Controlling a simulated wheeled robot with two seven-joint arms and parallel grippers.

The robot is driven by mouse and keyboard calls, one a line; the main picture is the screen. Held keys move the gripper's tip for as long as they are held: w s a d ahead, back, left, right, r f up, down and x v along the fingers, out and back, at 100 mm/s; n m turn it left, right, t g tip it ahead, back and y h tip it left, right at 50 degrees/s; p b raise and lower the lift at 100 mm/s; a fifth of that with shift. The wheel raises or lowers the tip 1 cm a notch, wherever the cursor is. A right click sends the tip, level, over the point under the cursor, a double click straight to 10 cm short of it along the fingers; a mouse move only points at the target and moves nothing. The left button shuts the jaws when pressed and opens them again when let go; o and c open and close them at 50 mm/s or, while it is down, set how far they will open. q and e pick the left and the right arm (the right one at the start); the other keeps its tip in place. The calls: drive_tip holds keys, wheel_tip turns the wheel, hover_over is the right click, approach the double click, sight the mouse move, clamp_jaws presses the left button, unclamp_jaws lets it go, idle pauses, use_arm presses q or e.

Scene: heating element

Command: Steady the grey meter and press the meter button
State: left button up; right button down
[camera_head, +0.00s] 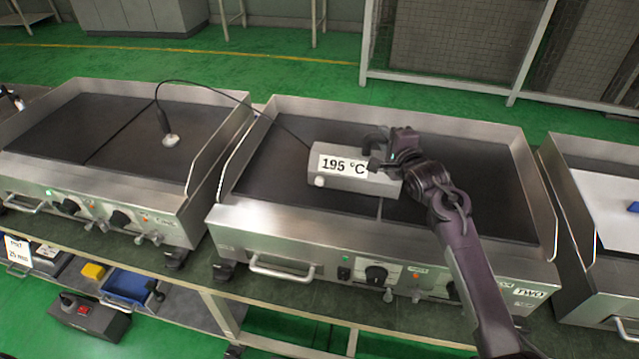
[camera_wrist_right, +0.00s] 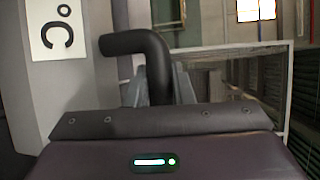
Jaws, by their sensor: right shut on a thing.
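The grey meter (camera_head: 375,185) sits on the dark plate of the middle griddle, its white display (camera_head: 342,166) reading 195 °C. A round white button (camera_head: 320,181) shows on its front at lower left, with nothing touching it. My right gripper (camera_head: 378,160) is at the meter's right end, shut on its black bent handle (camera_wrist_right: 150,48). In the right wrist view the handle passes between the fingers, and part of the display (camera_wrist_right: 55,35) shows at left. My left gripper is not seen.
The left griddle (camera_head: 60,125) and middle griddle (camera_head: 270,185) stand side by side with raised steel walls between them. A third griddle (camera_head: 580,215) stands at right. The plate left of the meter is clear. A lower shelf holds a blue bin (camera_head: 128,285).

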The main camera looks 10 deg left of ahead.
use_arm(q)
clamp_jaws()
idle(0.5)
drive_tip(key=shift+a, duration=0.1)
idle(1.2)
